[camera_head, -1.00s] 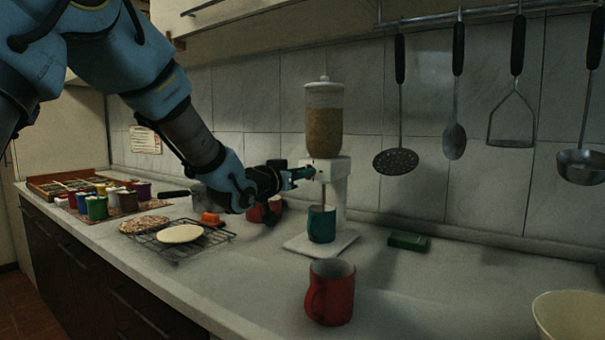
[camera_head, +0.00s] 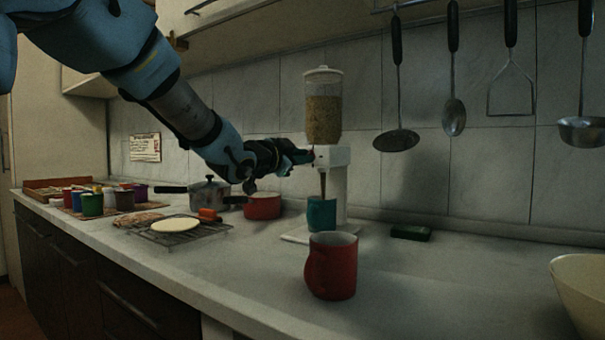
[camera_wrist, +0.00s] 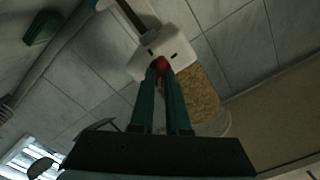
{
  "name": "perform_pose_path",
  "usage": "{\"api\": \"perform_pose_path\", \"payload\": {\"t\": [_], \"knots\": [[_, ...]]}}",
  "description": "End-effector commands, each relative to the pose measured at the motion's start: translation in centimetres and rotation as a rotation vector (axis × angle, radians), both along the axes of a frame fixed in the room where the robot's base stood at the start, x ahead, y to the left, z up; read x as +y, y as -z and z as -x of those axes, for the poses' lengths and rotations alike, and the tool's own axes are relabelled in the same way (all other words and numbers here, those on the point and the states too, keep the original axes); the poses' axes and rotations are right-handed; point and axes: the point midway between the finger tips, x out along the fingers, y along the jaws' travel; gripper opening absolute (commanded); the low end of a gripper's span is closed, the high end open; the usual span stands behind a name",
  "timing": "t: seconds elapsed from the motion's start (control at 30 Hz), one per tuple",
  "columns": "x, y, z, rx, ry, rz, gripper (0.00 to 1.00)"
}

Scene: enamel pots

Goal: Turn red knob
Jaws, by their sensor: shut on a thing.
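The red knob (camera_wrist: 161,65) sits on the white dispenser body (camera_wrist: 150,48), seen upside down in the wrist view. My gripper (camera_wrist: 161,73) is shut on the knob, its two green fingers on either side of it. In the head view my gripper (camera_head: 308,156) reaches the dispenser's left side from the left and mostly hides the knob. The clear container (camera_head: 323,110) on top holds brown grains. A brown stream (camera_head: 323,184) runs from the spout down into a teal mug (camera_head: 321,213) standing on the dispenser base (camera_head: 297,236).
A red mug (camera_head: 332,266) stands in front of the dispenser. A red pot (camera_head: 262,206) and a metal pot (camera_head: 209,194) stand behind a wire rack (camera_head: 168,238). A green block (camera_head: 411,232) lies to the right; a cream bowl (camera_head: 583,290) is at the right edge. Utensils hang above.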

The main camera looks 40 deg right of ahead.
Motion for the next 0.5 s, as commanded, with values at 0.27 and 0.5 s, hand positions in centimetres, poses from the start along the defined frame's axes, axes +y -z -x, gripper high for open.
{"api": "perform_pose_path", "payload": {"t": [0.27, 0.5], "knots": [[0.00, 0.59, 0.10, -0.257, 0.000, -0.065, 0.00], [-0.03, 0.65, 0.15, -0.468, 0.000, -0.122, 0.00]]}}
